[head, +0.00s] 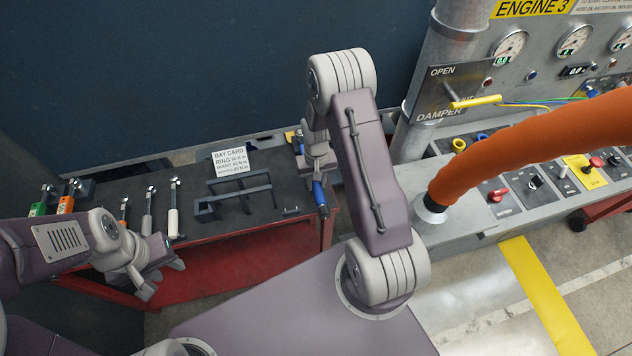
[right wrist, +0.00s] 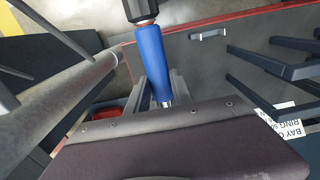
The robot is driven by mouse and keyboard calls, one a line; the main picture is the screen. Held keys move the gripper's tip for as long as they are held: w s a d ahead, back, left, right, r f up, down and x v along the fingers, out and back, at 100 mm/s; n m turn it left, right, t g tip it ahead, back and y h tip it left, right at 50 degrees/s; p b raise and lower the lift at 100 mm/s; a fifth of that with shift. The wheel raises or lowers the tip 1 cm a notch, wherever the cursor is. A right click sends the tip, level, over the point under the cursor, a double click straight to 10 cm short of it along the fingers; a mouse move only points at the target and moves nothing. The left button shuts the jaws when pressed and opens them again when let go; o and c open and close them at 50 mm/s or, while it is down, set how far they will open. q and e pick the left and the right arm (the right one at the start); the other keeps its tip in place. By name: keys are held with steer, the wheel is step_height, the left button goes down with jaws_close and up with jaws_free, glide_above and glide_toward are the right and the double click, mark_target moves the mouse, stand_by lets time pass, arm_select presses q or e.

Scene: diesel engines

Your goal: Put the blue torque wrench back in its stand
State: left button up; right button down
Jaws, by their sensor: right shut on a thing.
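The blue torque wrench (head: 320,193) is in my right gripper (head: 318,178), at the right end of the red cart. In the right wrist view its blue handle (right wrist: 154,62) runs down between the fingers of my right gripper (right wrist: 162,95), which are shut on it. The wrench's lower end is hidden behind the gripper body. A dark open-framed rack (head: 238,196), which looks like a stand, sits on the cart top left of the wrench, empty. My left gripper (head: 165,277) is empty, fingers apart, in front of the cart's left part.
A thick orange hose (head: 530,142) and the engine control panel (head: 540,185) are on the right.

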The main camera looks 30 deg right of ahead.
steer(key=shift+f, duration=0.15)
steer(key=c, duration=1)
jaws_free()
steer(key=shift+c, duration=0.2)
steer(key=shift+o, duration=1.4)
step_height(320, 180, up, 10)
steer(key=p, duration=0.8)
steer(key=shift+s, duration=0.1)
